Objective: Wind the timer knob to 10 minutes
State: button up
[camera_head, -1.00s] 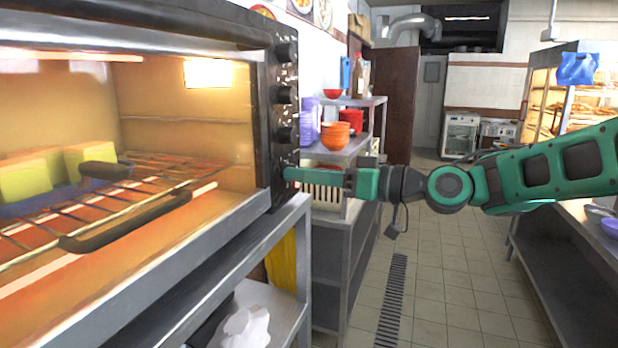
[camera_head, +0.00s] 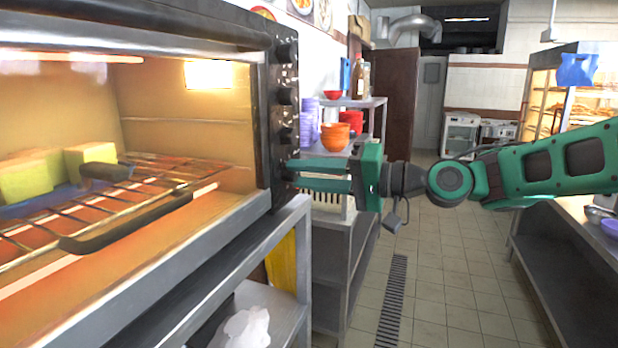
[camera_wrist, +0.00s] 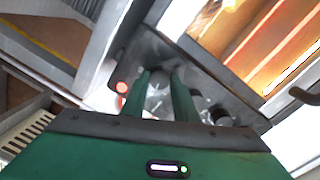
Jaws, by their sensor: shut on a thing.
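The oven's dark control panel (camera_head: 277,120) has a column of black knobs on its front, at the left of the head view. My gripper (camera_head: 293,174) reaches in from the right, its fingers one above the other, shut on the lowest knob, which I take as the timer knob (camera_wrist: 160,85). In the wrist view my gripper (camera_wrist: 163,75) has its two green fingers on either side of this knob. The fingers hide much of it, and I cannot read any minute marks or its setting.
The other knobs, such as the one above (camera_head: 287,135), stand close over my fingers. The lit oven holds a wire rack (camera_head: 120,195) and yellow blocks (camera_head: 30,175). Shelves with orange bowls (camera_head: 335,135) stand behind my gripper. The tiled aisle (camera_head: 450,270) is clear.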

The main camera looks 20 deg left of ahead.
jog(key=shift+w+d+m, duration=0.1)
jog(key=shift+w+m, duration=0.25)
jog(key=shift+m, duration=0.25)
jog(key=o, duration=1.1)
jog(key=shift+f, duration=0.1)
jog(key=shift+c, duration=0.2)
jog(key=shift+s, duration=0.15)
jog(key=d, duration=1)
jog(key=shift+s+d+r, duration=0.3)
jog(key=shift+s+d, duration=0.05)
jog(key=shift+s, duration=0.05)
